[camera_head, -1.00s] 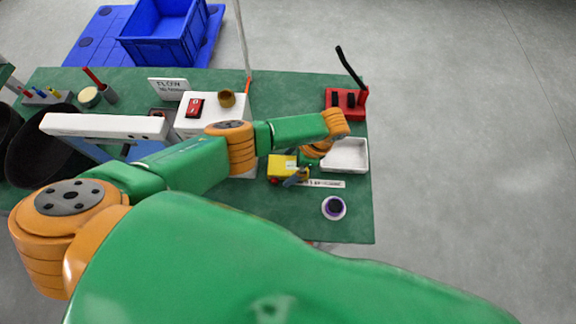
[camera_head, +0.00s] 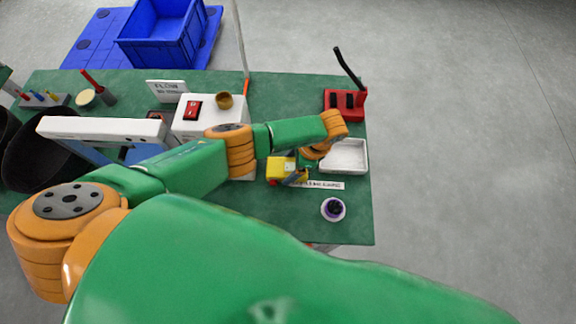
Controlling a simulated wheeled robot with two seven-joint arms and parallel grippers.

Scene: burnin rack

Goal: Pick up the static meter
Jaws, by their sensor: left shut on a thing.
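The static meter, a small yellow device (camera_head: 281,169), is on or just above the green bench, right of the white box. Whether it touches the bench I cannot tell. My left gripper (camera_head: 296,178) is at its right side, at the end of the green and orange arm that comes in from the left. Its jaws are shut on the yellow device; the wrist partly hides the grip. My right gripper is not in view.
A white tray (camera_head: 357,142) lies just right of the wrist, with a red stand (camera_head: 345,114) behind it. A white box (camera_head: 188,128) with a red switch stands to the left.

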